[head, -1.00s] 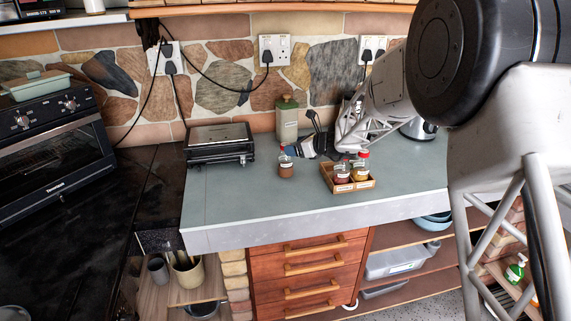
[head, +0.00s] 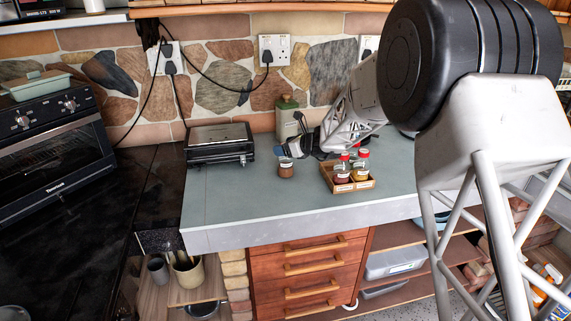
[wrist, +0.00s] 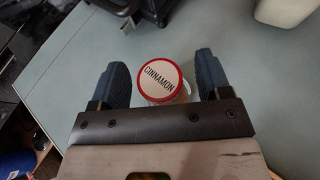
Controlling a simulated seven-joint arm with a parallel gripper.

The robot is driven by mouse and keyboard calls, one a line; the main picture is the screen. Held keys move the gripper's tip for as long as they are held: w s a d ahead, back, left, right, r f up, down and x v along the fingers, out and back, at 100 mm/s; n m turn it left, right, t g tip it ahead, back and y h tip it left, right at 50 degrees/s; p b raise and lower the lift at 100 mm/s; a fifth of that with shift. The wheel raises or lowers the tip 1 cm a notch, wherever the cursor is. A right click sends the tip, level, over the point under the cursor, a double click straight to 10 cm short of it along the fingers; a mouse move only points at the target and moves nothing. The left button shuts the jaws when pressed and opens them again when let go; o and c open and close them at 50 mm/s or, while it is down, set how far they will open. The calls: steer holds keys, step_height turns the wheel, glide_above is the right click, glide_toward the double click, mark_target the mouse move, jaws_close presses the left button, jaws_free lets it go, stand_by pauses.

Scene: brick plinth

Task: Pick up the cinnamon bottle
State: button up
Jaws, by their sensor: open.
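The cinnamon bottle (head: 286,171) stands upright on the grey-green counter, left of the wooden spice tray. In the wrist view its round red-rimmed lid (wrist: 160,80), labelled CINNAMON, faces the camera. My gripper (wrist: 162,62) is open, with one blue-black finger on each side of the lid and a gap at both sides. In the head view my gripper (head: 284,153) is at the top of the bottle and hides its lid. The bottle's lower body is mostly hidden by the lid in the wrist view.
The wooden tray (head: 349,188) with several red-capped spice bottles stands close on the right. A black grill (head: 221,146) is on the left, and a green canister (head: 288,119) stands behind. The counter in front of the bottle is clear.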

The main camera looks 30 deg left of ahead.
stand_by(0.4)
steer(key=c, duration=1.3)
steer(key=shift+r, duration=0.15)
steer(key=shift+r, duration=1.4)
steer(key=shift+s+d+r, duration=0.1)
steer(key=shift+r, duration=0.25)
steer(key=s+d, duration=0.3)
steer(key=s+d+r, duration=0.1)
steer(key=s+d, duration=0.6)
steer(key=s, duration=0.1)
steer(key=shift+s+d+r, duration=0.15)
steer(key=shift+s+d, duration=0.1)
steer(key=shift+d, duration=0.15)
